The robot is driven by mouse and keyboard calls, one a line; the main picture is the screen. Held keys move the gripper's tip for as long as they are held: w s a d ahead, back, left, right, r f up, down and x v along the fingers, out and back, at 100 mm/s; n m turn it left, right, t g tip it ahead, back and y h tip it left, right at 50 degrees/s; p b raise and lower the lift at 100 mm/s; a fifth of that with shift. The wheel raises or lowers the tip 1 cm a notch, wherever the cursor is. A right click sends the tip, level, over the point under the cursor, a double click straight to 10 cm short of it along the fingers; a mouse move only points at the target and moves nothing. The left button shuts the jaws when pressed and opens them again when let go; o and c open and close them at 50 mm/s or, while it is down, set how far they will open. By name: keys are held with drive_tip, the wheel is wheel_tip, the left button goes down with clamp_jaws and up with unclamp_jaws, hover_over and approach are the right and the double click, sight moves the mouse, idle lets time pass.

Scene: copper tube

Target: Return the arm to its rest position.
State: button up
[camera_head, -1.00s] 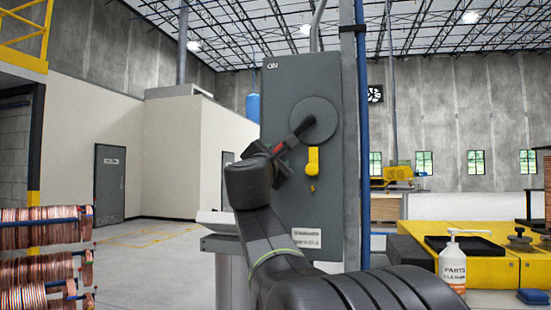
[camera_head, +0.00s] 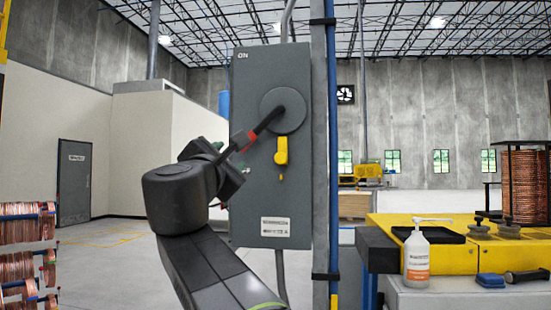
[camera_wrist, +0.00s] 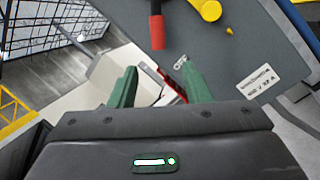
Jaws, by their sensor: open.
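My gripper (camera_wrist: 160,88) is open; its two green fingers stand apart in the wrist view. In the head view my wrist and gripper (camera_head: 222,163) are at the lower left of a grey switch box (camera_head: 262,200) marked ON. A lever (camera_head: 266,121) with a red band runs from the box's round disc down and left toward my gripper. In the wrist view its red end (camera_wrist: 157,32) lies beyond the fingertips, apart from them. A small red part and a pale tag show behind the fingers; I cannot tell what they belong to.
A yellow catch (camera_head: 281,152) sits below the disc. A blue pipe (camera_head: 333,130) runs along the box's right. Copper coils (camera_head: 25,265) stand at far left. Floor at left is open.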

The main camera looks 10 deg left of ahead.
drive_tip(key=shift+w, duration=0.15)
drive_tip(key=p+x, duration=0.2)
drive_tip(key=x, duration=1.1)
drive_tip(key=shift+w+r, duration=0.15)
drive_tip(key=shift+w, duration=0.15)
drive_tip(key=shift+a, duration=0.1)
drive_tip(key=shift+s, duration=0.1)
drive_tip(key=b+v, duration=0.2)
drive_tip(key=v, duration=1.2)
drive_tip(key=p+x, duration=0.1)
drive_tip(key=x, duration=0.3)
drive_tip(key=p+x, duration=0.1)
drive_tip(key=x, duration=0.9)
drive_tip(key=shift+w+a+r+p, duration=0.1)
drive_tip(key=shift+w+r+p, duration=0.15)
drive_tip(key=shift+p, duration=0.15)
drive_tip(key=shift+a+r+m, duration=0.1)
drive_tip(key=shift+a+m, duration=0.05)
drive_tip(key=shift+m, duration=0.25)
drive_tip(key=shift+s, duration=0.15)
